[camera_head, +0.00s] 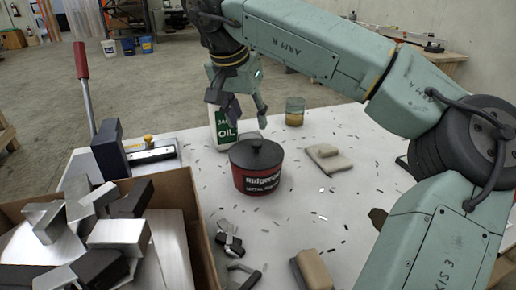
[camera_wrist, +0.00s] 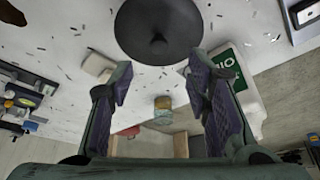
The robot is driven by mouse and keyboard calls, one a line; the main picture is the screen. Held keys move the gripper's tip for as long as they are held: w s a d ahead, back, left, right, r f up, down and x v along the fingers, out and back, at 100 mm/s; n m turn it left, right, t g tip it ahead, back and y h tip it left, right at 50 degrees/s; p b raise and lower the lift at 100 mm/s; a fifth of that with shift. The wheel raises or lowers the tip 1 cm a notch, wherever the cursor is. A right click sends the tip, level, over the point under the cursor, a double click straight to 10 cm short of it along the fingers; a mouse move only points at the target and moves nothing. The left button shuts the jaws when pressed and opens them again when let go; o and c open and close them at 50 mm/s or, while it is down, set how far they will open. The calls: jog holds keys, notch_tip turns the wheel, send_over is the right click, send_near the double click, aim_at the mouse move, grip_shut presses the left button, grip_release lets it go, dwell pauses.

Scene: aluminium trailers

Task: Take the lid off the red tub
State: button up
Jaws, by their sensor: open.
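The red tub (camera_head: 257,178) stands upright on the white table, with dark and white lettering on its side. Its dark round lid (camera_head: 256,153) sits on top with a knob in the middle. In the wrist view the lid (camera_wrist: 158,30) shows from above at the top of the picture and hides the tub. My gripper (camera_head: 243,108) is open and empty, above and behind the tub, apart from the lid. In the wrist view my gripper (camera_wrist: 157,75) has its two fingers spread wide, with the lid's near edge just beyond the tips.
A white and green oil bottle (camera_head: 222,128) stands close behind the tub, beside my gripper. A glass jar (camera_head: 295,111) is behind to the right. A cardboard box (camera_head: 203,250) of metal offcuts fills the front left.

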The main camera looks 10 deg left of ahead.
aim_at(257, 142)
jog(key=p+x, duration=0.2)
jog(key=x, duration=0.6)
jog(key=shift+w+d+f, duration=0.15)
jog(key=shift+w+f, duration=0.1)
jog(key=c, duration=1)
jog(key=shift+c, duration=0.2)
